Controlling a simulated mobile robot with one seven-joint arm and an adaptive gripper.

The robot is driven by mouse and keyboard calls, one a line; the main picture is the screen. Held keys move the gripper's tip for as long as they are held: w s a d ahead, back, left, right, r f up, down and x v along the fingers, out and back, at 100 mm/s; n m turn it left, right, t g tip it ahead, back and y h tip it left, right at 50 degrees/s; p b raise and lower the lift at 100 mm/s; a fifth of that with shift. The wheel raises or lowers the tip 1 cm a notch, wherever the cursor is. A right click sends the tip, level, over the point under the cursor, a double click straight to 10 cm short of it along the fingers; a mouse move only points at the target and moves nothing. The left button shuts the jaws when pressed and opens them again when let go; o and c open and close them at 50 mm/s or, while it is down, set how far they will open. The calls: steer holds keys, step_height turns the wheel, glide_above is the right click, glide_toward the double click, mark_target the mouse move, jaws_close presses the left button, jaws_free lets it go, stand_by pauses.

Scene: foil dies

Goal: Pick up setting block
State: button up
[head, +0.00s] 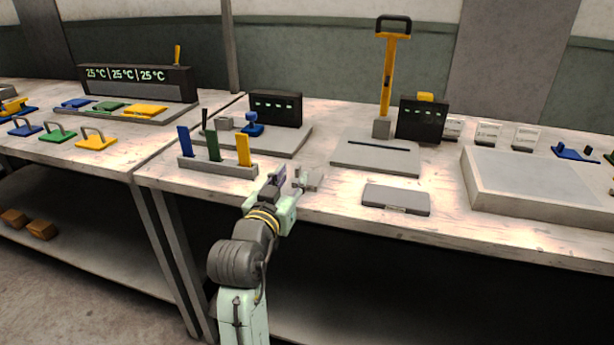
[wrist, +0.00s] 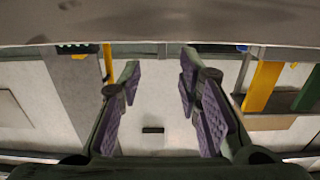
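My gripper (head: 290,182) is above the front edge of the right bench in the head view. In the wrist view my gripper (wrist: 160,88) is open, its purple-padded fingers apart, with nothing held between them. No thing is plainly marked as the setting block. A flat grey block (head: 396,199) lies near the front edge, right of my gripper and apart from it. A small grey block (head: 224,123) sits on the station at the back left.
A rack with blue, green and yellow bars (head: 218,165) stands just left of my gripper. A grey slotted plate (head: 376,155) lies behind the flat block. A large grey slab (head: 535,190) fills the right. Bare bench (head: 335,195) shows between gripper and flat block.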

mark_target(297, 169)
steer(key=p+x, duration=0.2)
steer(key=x, duration=0.3)
steer(key=shift+w, duration=0.1)
steer(key=shift+c, duration=0.2)
jaws_close()
stand_by(0.5)
